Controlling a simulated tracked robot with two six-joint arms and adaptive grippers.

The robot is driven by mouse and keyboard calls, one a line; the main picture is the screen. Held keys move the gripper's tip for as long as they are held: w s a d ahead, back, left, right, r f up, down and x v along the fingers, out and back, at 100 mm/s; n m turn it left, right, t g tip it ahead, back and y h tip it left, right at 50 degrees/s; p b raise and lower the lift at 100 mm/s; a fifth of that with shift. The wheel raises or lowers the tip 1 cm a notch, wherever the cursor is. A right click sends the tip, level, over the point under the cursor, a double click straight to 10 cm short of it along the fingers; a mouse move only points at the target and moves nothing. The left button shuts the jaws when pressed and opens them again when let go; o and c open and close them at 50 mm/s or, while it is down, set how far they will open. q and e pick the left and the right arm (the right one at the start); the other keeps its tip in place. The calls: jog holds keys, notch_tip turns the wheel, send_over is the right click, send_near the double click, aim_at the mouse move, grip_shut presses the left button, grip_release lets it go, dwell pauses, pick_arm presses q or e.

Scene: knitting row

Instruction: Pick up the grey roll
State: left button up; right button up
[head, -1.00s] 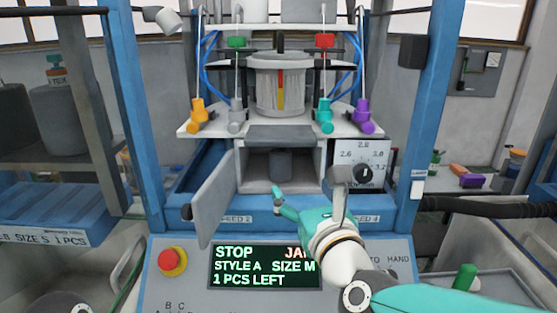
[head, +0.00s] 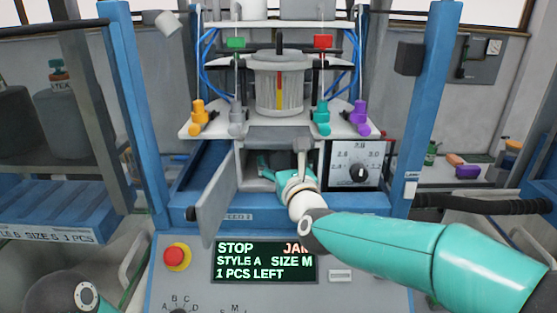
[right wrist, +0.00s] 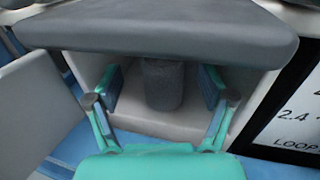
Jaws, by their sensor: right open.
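The grey roll (right wrist: 163,88) stands upright inside the open compartment of the knitting machine, seen in the right wrist view. In the head view it is mostly hidden behind my right gripper (head: 277,170). My right gripper is open and reaches into the compartment's mouth. In the right wrist view its two fingers (right wrist: 161,82) are spread to the left and right of the roll, with gaps on both sides. The roll's top is hidden under the dark overhanging plate (right wrist: 160,32). My left gripper is not in view.
The compartment's grey door (head: 214,200) hangs open at the left. A dial panel (head: 358,165) is close on the right. The shelf with coloured levers (head: 215,128) sits above.

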aim_at(282, 160)
jog(key=x, duration=0.2)
jog(key=p+x, duration=0.1)
jog(key=shift+w+d+f+p, duration=0.1)
jog(key=shift+w+f+p, duration=0.2)
jog(key=shift+w, duration=0.15)
jog(key=c, duration=1)
jog(key=shift+r, duration=0.1)
